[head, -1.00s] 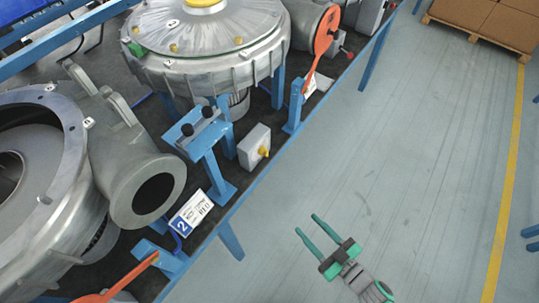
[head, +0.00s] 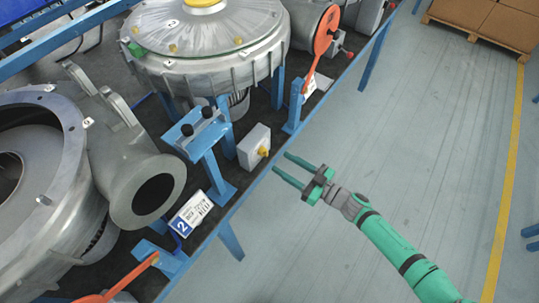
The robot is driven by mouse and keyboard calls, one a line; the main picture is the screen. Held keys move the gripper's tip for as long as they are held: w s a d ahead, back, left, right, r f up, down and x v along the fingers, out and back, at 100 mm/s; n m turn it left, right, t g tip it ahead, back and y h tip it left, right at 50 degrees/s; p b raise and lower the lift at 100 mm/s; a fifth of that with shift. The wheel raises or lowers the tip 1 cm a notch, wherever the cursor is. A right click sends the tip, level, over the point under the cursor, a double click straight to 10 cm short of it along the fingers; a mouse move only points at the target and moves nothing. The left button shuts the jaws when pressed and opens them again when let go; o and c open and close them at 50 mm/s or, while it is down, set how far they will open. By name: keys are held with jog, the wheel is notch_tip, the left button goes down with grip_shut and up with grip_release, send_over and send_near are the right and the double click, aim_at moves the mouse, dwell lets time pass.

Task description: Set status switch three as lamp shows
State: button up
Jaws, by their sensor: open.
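A grey switch box (head: 254,146) with a yellow knob (head: 263,152) on its right face sits near the bench's front edge, right of a blue post bracket with two black knobs. Its number and any lamp cannot be made out. My gripper (head: 279,168) has two green fingers spread apart with nothing between them. It is just right of and below the yellow knob, apart from it, with the fingers pointing left past the bench edge.
The blue bracket (head: 202,135) stands left of the box. A large grey blower (head: 215,40) is behind, another blower (head: 60,170) at left. A label marked 2 (head: 190,213) lies by the edge. An orange lever (head: 322,40) stands beyond.

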aim_at(264, 152)
jog(key=x, duration=0.6)
jog(key=shift+a, duration=0.35)
jog(key=shift+w, duration=0.15)
jog(key=c, duration=1)
